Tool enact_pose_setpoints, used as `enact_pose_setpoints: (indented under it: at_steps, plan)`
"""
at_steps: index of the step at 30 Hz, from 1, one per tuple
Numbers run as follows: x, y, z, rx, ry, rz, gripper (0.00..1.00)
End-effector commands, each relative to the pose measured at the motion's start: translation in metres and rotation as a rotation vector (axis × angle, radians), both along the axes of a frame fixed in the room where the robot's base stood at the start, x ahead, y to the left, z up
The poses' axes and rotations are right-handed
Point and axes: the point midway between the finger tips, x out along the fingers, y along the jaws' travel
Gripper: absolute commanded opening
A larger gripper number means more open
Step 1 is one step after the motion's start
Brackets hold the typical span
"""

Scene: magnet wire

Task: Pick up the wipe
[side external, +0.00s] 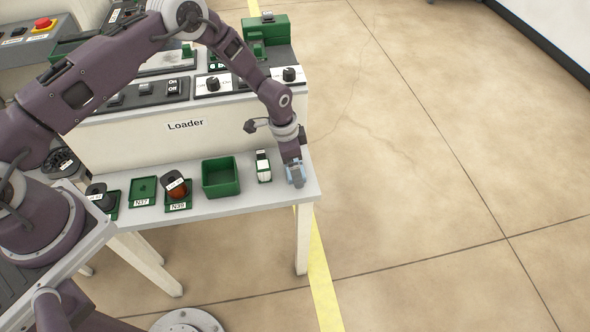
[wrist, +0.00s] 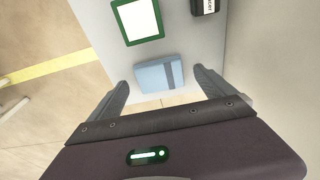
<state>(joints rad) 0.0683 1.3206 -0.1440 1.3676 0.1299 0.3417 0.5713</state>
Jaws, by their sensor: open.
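The wipe (wrist: 152,77) is a light blue, flat rectangular piece with a darker blue band. It lies near the edge of the pale shelf (wrist: 92,17), and in the side view the wipe (side external: 297,178) shows at the shelf's right end. My gripper (wrist: 161,80) is open and empty, with one finger on each side of the wipe in the wrist view. In the side view my gripper (side external: 295,167) points down close over the wipe and partly hides it. I cannot tell whether the fingers touch the wipe or how far above it they are.
A green-rimmed tray with a white surface (wrist: 138,23) and a black labelled item (wrist: 205,6) lie near the wipe. A green bin (side external: 221,189) stands further left on the shelf. The Loader cabinet (side external: 150,139) rises behind. Open floor lies past the shelf's edge.

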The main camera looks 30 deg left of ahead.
Motion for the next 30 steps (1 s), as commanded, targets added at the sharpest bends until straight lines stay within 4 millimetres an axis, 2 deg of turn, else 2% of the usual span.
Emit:
enact_pose_setpoints:
  at_steps: [3, 8, 11, 18, 25, 28, 30]
  plan:
    - [0.001, -0.001, -0.009, 0.000, 0.000, 0.001, 0.94]
    - [0.001, 0.000, -0.009, 0.001, -0.001, 0.001, 0.94]
    - [0.001, 0.000, -0.008, 0.001, 0.000, 0.001, 0.78]
    - [0.001, 0.000, -0.008, 0.001, 0.000, 0.002, 0.31]
    - [0.001, 0.000, -0.006, 0.000, 0.000, 0.002, 0.29]
    - [0.002, 0.000, 0.011, 0.001, -0.002, 0.001, 0.29]
    - [0.002, 0.000, 0.030, 0.000, -0.004, 0.001, 0.29]
